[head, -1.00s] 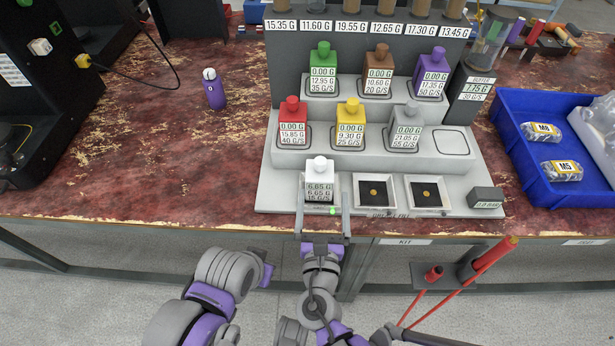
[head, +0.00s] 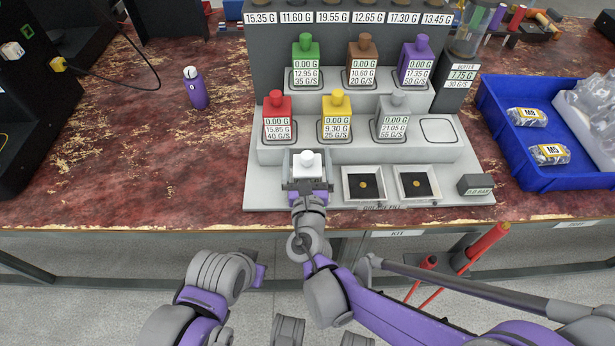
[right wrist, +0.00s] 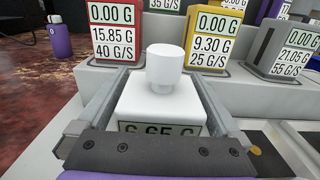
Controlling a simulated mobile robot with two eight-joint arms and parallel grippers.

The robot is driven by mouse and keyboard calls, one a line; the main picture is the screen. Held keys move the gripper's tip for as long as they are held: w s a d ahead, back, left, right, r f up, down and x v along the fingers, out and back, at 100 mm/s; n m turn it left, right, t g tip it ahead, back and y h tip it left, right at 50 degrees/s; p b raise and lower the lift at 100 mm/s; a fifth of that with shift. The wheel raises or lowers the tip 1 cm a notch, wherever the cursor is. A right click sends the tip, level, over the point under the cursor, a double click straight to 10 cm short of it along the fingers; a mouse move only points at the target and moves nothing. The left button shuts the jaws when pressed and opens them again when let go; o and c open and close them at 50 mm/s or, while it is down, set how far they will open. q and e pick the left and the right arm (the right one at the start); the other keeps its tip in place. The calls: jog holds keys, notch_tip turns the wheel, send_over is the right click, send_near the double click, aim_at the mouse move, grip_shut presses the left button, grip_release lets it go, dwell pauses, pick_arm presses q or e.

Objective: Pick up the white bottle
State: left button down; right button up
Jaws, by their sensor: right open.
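The white bottle (head: 307,163) stands upright at the front left of the grey stepped stand (head: 300,203). It has a square body with a label and a round white cap. My right gripper (head: 306,172) is open, its two fingers on either side of the bottle. In the right wrist view the white bottle (right wrist: 168,95) sits between the fingers of the right gripper (right wrist: 160,105), and the palm hides the lower part of its label. Contact between fingers and bottle cannot be told. My left gripper is not clearly seen; only part of an arm shows at the lower left.
Red (head: 277,115) and yellow (head: 336,115) bottles stand on the step just behind, with several others further up. Two small trays (head: 367,184) lie right of the white bottle. A blue bin (head: 545,180) is at the right. A purple flask (head: 195,88) stands left on open table.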

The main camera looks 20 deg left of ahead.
jog(key=shift+r, duration=0.1)
jog(key=c, duration=1.5)
